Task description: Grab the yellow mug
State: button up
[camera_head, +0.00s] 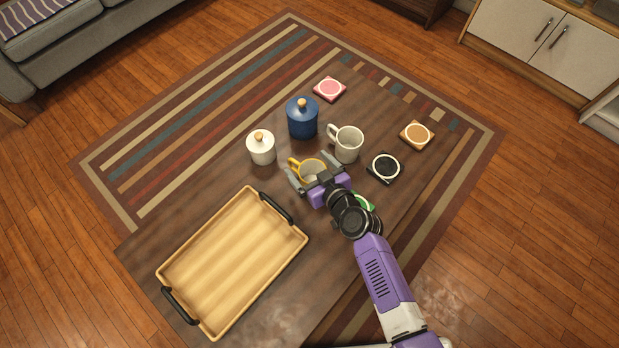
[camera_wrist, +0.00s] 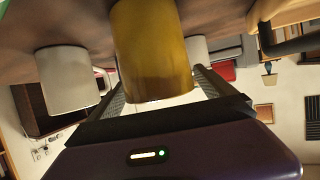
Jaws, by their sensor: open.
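The yellow mug (camera_head: 311,165) stands on the dark wooden table, its handle toward the upper left and its pale inside showing. My gripper (camera_head: 311,174) is open, with one finger on each side of the mug. The gripper's body hides the mug's near side in the head view. In the wrist view, which is upside down, the yellow mug (camera_wrist: 153,50) fills the middle, between the fingers of my gripper (camera_wrist: 158,92). I cannot tell whether either finger touches it.
A white mug (camera_head: 348,144) stands to the upper right, near a blue jar (camera_head: 301,121). A white jar (camera_head: 261,150) is to the left. A wooden tray (camera_head: 176,262) lies lower left. Coasters lie right: black (camera_head: 385,167), brown (camera_head: 417,135), green (camera_head: 365,202), partly hidden by my arm.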

jog(key=shift+x, duration=0.9)
jog(key=c, duration=1.7)
jog(key=shift+r, duration=0.1)
